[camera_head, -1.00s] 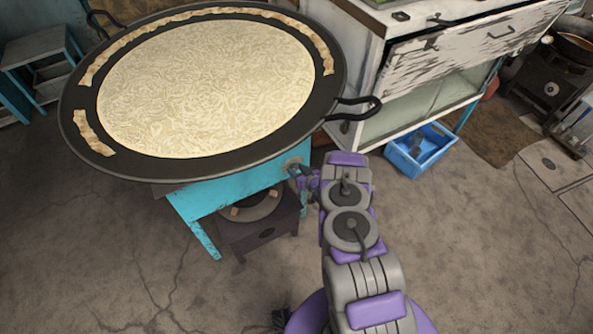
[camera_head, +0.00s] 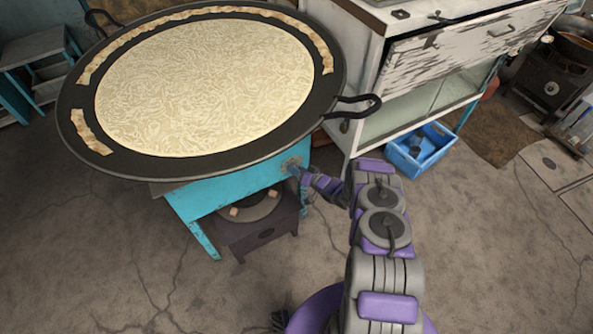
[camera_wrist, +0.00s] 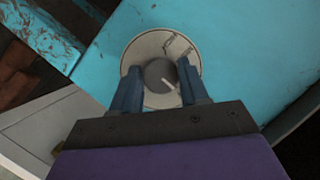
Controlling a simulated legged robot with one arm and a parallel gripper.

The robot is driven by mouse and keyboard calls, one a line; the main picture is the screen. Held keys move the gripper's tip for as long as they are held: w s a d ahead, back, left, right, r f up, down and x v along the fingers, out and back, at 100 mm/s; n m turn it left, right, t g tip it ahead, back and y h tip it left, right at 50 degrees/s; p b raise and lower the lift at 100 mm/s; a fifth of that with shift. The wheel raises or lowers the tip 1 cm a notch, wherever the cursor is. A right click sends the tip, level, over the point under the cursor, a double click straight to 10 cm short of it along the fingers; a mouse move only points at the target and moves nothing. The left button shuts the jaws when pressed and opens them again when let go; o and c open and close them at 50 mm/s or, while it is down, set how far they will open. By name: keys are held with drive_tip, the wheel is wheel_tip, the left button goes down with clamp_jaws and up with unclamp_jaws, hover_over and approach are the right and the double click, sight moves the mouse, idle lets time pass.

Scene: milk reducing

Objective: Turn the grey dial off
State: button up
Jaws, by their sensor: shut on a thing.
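The grey dial (camera_wrist: 160,76) sits on a round pale plate on the turquoise stove side in the wrist view. The dial itself is hard to make out there.
A large black pan (camera_head: 75,120) holding pale bubbly liquid overhangs the stove, its handle (camera_head: 360,106) jutting right above my arm. A worn white cabinet (camera_head: 440,50) and a blue crate (camera_head: 420,150) stand to the right. The floor in front is clear.

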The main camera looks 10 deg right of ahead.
drive_tip(key=shift+f, duration=0.1)
drive_tip(key=o, duration=1)
drive_tip(key=shift+d, duration=0.1)
drive_tip(key=shift+o, duration=0.2)
drive_tip(key=p+v, duration=0.4)
drive_tip(key=v, duration=1.3)
drive_tip(key=shift+s, duration=0.15)
drive_tip(key=shift+d, duration=0.2)
